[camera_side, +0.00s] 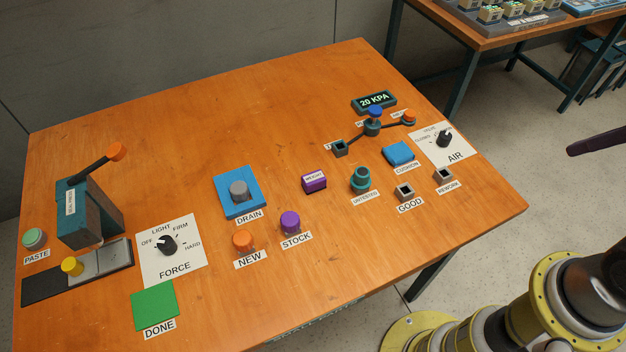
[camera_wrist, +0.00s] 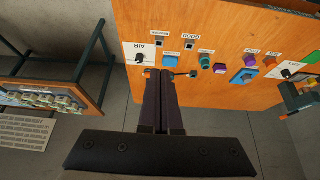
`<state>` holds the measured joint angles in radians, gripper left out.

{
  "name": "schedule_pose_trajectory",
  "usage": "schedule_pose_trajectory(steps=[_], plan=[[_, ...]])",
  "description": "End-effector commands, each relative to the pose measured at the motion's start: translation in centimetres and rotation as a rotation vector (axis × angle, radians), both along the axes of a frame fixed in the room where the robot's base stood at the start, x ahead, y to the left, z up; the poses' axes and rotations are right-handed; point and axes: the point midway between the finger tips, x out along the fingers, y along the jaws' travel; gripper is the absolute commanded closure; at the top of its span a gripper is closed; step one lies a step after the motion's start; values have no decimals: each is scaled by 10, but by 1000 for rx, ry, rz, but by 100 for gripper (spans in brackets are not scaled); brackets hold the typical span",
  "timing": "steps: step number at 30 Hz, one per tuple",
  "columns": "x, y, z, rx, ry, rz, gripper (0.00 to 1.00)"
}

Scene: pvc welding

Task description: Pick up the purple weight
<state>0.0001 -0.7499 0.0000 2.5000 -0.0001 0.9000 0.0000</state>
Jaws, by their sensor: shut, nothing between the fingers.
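The purple weight (camera_side: 314,182) is a small purple block with a white label on top. It sits upright on the orange table near its middle, between the blue drain pad and the teal untested part. In the wrist view the purple weight (camera_wrist: 220,68) is small and far off, up and right of my fingers. My gripper (camera_wrist: 161,72) is shut and empty, its two dark fingers side by side. In the side view the dark tip of my gripper (camera_side: 571,150) shows at the right edge, off the table and well apart from the weight.
The teal untested part (camera_side: 361,180), blue cushion (camera_side: 399,154) and a lever valve (camera_side: 373,127) stand right of the weight. A purple stock cylinder (camera_side: 290,222) and orange new cylinder (camera_side: 243,241) stand in front. A press (camera_side: 88,212) is at the left. The table's back half is mostly clear.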

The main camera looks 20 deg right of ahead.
Motion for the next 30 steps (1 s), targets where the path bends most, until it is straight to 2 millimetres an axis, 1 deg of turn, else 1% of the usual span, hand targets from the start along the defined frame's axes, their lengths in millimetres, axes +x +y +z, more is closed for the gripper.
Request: schedule_pose_trajectory(steps=[12, 13, 25, 26, 30], plan=[[0, 0, 0, 0, 0, 0, 100], [0, 0, 0, 0, 0, 0, 98], [0, 0, 0, 0, 0, 0, 26], [0, 0, 0, 0, 0, 0, 22], [0, 0, 0, 0, 0, 0, 22]])
